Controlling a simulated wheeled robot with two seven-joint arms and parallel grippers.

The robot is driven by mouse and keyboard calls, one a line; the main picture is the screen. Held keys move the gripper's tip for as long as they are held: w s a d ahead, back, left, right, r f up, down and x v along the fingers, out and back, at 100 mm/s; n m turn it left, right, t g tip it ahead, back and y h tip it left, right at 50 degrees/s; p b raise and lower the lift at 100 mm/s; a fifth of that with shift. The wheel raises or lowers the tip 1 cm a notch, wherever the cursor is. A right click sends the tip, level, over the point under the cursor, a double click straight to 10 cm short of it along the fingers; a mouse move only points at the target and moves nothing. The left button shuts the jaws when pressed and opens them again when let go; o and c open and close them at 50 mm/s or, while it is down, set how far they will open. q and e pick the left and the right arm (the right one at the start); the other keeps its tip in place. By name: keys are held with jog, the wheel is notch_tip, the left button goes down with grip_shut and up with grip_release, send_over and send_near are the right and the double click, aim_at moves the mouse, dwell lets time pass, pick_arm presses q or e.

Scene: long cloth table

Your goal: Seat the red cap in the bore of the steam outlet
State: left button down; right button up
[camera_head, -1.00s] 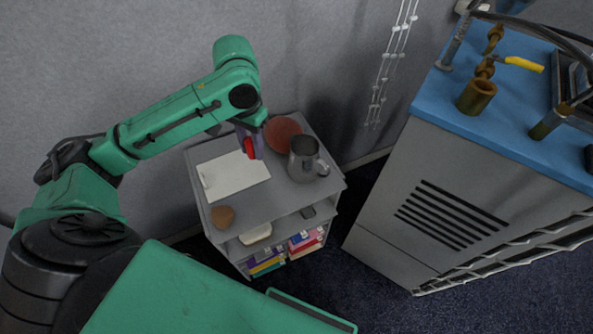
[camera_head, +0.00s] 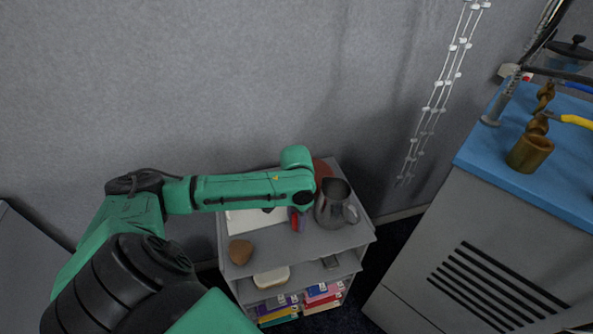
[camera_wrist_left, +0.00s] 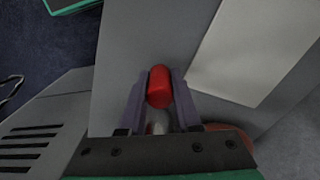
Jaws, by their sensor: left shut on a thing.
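My left gripper (camera_head: 297,218) is shut on the red cap (camera_head: 294,224), a small rounded cylinder. The left wrist view shows the cap (camera_wrist_left: 159,87) between the two grey-purple fingers, its front end showing. In the head view the cap appears over the grey cart top, between a white sheet and a metal pitcher; its height above the cart is hard to tell. The steam outlet (camera_head: 530,153) appears to be the brass cup-like fitting on the blue-topped machine at the right, well away from the gripper. Its bore is open at the top. My right gripper is not in view.
The grey cart (camera_head: 345,238) holds the white sheet (camera_head: 247,222), a metal pitcher (camera_head: 331,204), a brown lump (camera_head: 240,251) and a reddish round thing (camera_head: 322,170). The machine (camera_head: 465,245) has a yellow-handled valve (camera_head: 577,120) and pipes near the outlet. A dark floor gap separates cart and machine.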

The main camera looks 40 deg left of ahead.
pick_arm(q)
jog(key=shift+f, duration=0.7)
jog(key=c, duration=0.6)
grip_release()
